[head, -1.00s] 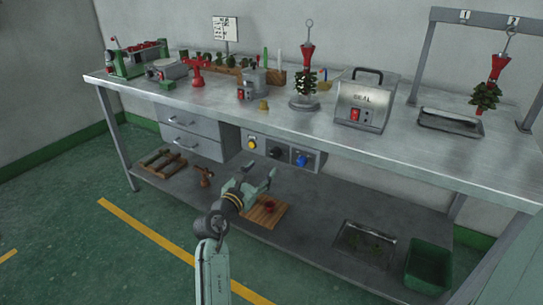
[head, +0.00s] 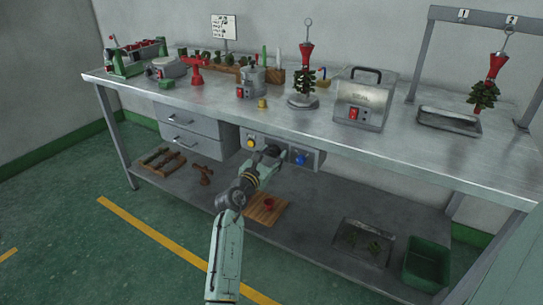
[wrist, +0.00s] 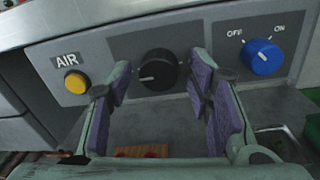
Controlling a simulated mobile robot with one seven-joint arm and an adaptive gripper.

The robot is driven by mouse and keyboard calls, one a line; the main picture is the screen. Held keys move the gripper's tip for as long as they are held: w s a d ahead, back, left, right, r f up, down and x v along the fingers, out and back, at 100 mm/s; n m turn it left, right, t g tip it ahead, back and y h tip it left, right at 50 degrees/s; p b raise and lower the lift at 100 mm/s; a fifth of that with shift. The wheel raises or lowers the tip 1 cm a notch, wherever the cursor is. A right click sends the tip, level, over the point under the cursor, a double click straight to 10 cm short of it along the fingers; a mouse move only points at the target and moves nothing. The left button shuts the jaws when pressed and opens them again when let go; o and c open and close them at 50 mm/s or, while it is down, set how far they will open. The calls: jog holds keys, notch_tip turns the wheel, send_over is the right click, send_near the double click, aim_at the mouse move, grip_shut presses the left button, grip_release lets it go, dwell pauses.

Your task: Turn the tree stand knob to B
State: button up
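A black knob (wrist: 158,70) sits on the grey front panel under the bench, between a yellow AIR button (wrist: 75,82) and a blue OFF/ON knob (wrist: 264,57). Its white mark points left. I see no letters around it, and cannot tell from labels whether it is the tree stand knob. My gripper (wrist: 161,76) is open, one finger on each side of the knob in the wrist view. Contact is not visible. In the head view my gripper (head: 271,157) is at the panel and hides most of the black knob. A tree stand (head: 303,101) holds a dark tree on the bench.
The bench top (head: 410,147) overhangs the panel just above my gripper. Drawers (head: 190,135) are left of the panel. The lower shelf holds a wooden board (head: 267,209), a metal tray (head: 363,243) and a green bin (head: 427,263).

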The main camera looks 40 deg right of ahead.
jog(key=c, duration=1)
